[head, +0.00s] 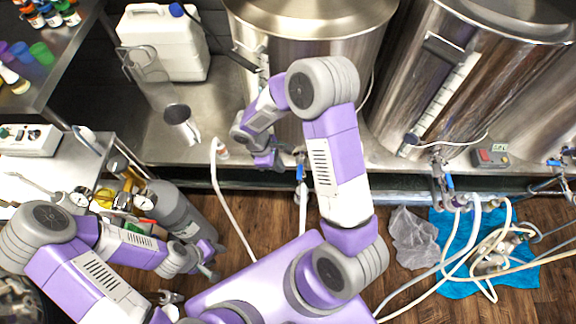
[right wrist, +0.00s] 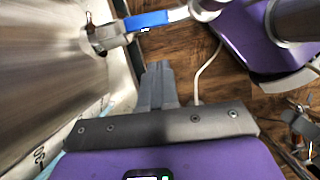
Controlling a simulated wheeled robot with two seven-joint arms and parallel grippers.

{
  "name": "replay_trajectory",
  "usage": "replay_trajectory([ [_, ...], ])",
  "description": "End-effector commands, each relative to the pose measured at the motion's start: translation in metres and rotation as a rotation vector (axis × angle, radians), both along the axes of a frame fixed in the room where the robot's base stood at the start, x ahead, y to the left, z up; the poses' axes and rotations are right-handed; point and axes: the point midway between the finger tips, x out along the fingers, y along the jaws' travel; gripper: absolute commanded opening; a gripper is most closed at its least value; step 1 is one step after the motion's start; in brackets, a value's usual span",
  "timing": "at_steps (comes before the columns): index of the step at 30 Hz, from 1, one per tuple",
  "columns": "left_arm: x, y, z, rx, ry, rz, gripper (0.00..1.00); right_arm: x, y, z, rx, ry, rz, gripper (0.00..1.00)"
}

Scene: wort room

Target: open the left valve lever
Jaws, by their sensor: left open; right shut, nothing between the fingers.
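The left valve's blue lever (head: 300,172) is at the front of the left steel tank, low by the counter's front edge. In the right wrist view the blue lever (right wrist: 148,20) shows at the top, lying along the metal valve fitting (right wrist: 104,38). My right gripper (head: 270,160) is shut and empty, to the left of the lever and apart from it. Its closed fingers (right wrist: 158,85) point up the wrist view, below the lever. My left gripper (head: 208,262) is open and empty, low at the left near a grey cylinder (head: 178,210).
The left tank (head: 310,60) and right tank (head: 470,80) stand on the steel counter. A second blue-levered valve (head: 447,183) is at the right. A white jug (head: 165,40) and a clear pitcher (head: 148,75) stand left. White hoses (head: 235,220) and a blue cloth (head: 455,235) lie lower.

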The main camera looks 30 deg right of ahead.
Motion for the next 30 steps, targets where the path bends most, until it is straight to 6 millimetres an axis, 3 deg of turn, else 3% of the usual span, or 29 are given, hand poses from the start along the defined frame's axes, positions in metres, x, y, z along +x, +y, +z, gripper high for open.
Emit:
replay_trajectory([
  [1,0.0,0.0,0.011,0.0,-0.001,-0.001,0.45,0.004,0.005,0.019,0.001,-0.006,0.003,0.0],
  [6,0.0,0.0,0.023,-0.001,-0.001,-0.001,0.45,0.011,0.016,0.05,0.001,-0.005,0.002,0.0],
  [15,0.0,0.0,0.029,0.0,0.0,-0.001,0.45,0.016,0.024,0.072,0.001,-0.003,0.003,0.0],
  [23,0.0,0.0,0.029,0.0,0.0,-0.001,0.45,0.014,0.025,0.07,0.008,-0.001,-0.002,0.0],
  [26,0.0,0.0,0.031,0.0,0.0,-0.001,0.45,0.005,0.033,0.056,0.058,0.007,-0.035,0.0],
  [30,0.0,0.0,0.036,0.0,0.0,-0.001,0.45,-0.025,0.061,0.017,0.218,0.016,-0.176,0.0],
])
